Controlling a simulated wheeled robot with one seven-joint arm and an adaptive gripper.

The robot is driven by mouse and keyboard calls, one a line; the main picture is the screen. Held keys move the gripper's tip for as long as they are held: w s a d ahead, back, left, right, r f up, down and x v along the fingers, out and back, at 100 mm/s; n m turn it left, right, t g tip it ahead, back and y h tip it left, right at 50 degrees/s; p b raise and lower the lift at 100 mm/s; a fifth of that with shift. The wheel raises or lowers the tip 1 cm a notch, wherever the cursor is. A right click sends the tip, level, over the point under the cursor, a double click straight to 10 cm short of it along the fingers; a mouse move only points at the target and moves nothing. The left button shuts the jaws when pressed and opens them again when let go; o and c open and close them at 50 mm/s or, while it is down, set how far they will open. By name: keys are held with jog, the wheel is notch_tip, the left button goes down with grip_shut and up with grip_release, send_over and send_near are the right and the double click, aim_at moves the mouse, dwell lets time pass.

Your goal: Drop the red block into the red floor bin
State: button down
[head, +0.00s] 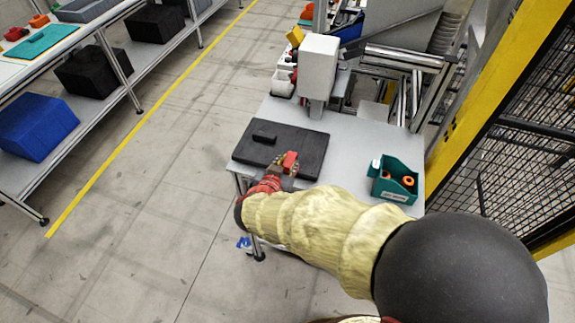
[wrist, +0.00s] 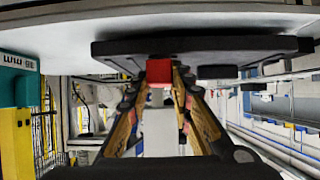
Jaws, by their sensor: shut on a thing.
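The red block (head: 290,160) shows at the tip of my gripper (head: 284,166) in the head view, over the near part of the black pad. In the wrist view the same red block (wrist: 159,71) sits between the two fingertips of my gripper (wrist: 160,82), which is shut on it. The black pad (wrist: 120,47) shows behind the block there; I cannot tell whether the block touches it. No red floor bin shows in either view.
The black pad (head: 311,151) lies on a grey table (head: 352,150) and bears a small black piece (head: 264,137). A green bin (head: 386,187) with orange parts is at the right. A yellow-framed mesh fence (head: 487,88) stands beyond. Open floor (head: 165,165) lies to the left, before a shelf with a blue box (head: 38,126).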

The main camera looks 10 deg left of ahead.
jog(key=shift+f+b, duration=0.3)
jog(key=shift+b, duration=0.25)
jog(key=c, duration=1.6)
grip_release()
jog(key=shift+r, duration=0.15)
jog(key=r+p, duration=0.1)
jog(key=p, duration=0.2)
jog(key=shift+r, duration=0.2)
jog(key=p+v, duration=0.1)
jog(key=v, duration=1.1)
jog(key=shift+f, duration=0.2)
